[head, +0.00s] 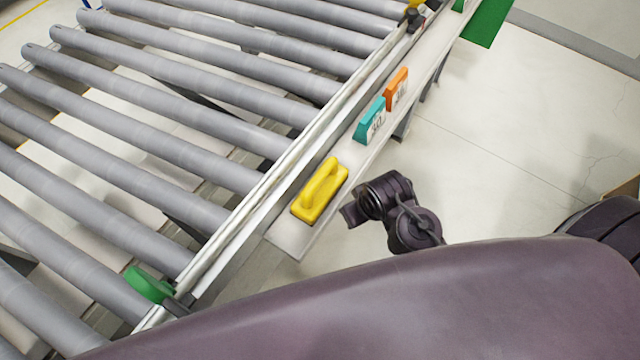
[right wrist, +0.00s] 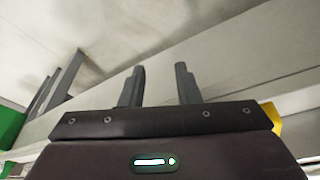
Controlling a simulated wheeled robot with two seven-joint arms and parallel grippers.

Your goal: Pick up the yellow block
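The yellow block (head: 320,190), with a raised handle on top, lies on the narrow white ledge beside the roller conveyor in the head view. My right gripper (head: 350,215) is just right of the block and apart from it, over the ledge's outer side; its fingers are hard to make out there. In the right wrist view my right gripper (right wrist: 159,68) has its two fingers spread with nothing between them. A yellow patch, likely the yellow block (right wrist: 271,116), shows at the right, partly hidden behind the gripper body. My left gripper is not in view.
A teal block (head: 370,121) and an orange block (head: 396,89) stand farther up the ledge. The roller conveyor (head: 150,110) fills the left, with a metal rail (head: 262,197) between it and the ledge. Open floor (head: 510,130) lies to the right.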

